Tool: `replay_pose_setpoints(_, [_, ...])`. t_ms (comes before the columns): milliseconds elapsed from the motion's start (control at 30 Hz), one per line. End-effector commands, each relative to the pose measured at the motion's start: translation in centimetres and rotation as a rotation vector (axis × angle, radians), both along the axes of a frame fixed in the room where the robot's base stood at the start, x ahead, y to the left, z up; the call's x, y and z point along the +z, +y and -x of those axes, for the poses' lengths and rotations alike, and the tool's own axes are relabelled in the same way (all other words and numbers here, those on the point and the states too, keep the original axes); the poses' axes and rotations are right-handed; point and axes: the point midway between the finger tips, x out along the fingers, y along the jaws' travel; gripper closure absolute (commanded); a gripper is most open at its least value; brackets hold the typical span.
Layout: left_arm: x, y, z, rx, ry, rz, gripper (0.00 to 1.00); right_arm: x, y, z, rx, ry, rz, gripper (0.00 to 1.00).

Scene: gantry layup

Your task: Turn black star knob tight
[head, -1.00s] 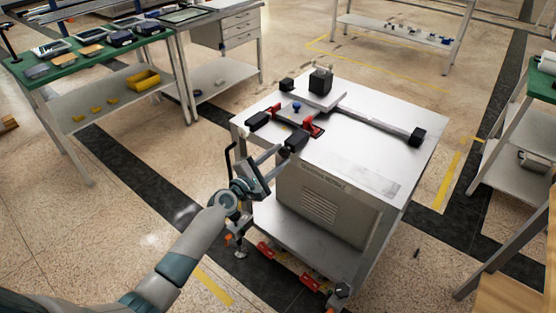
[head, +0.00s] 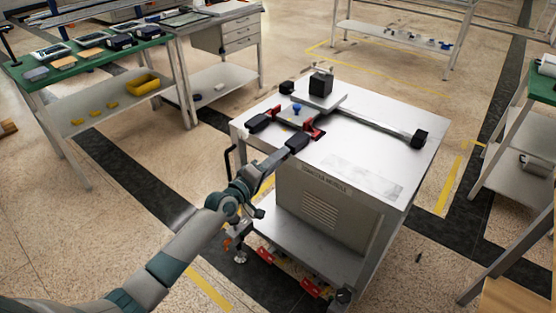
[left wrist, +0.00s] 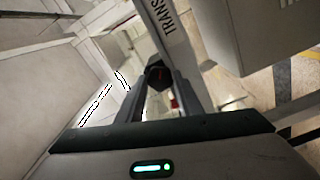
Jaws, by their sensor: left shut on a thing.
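The black star knob (left wrist: 160,76) shows in the left wrist view as a dark, many-sided piece with a small red mark, between my two fingers. My left gripper (left wrist: 160,88) is shut on it. In the head view my left gripper (head: 278,160) reaches up to the front edge of the cart (head: 375,140), beside a black block (head: 297,142). The knob is hidden there by the gripper and the cart edge. My right gripper is not in view.
On the cart top are red clamps (head: 313,131), a blue knob (head: 297,107), a black block on a plate (head: 321,84) and a long bar (head: 380,125). A green-topped bench (head: 90,58) stands at left, shelving (head: 400,32) behind. Open floor lies between.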

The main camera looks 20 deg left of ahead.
Motion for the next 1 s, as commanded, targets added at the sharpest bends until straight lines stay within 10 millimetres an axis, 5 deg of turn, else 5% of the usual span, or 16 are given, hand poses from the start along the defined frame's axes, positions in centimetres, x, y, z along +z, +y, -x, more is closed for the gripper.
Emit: replay_pose_setpoints(1000, [-0.2, -0.1, 0.1, -0.003, -0.298, -0.833, 0.89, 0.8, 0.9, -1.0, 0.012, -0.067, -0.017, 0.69])
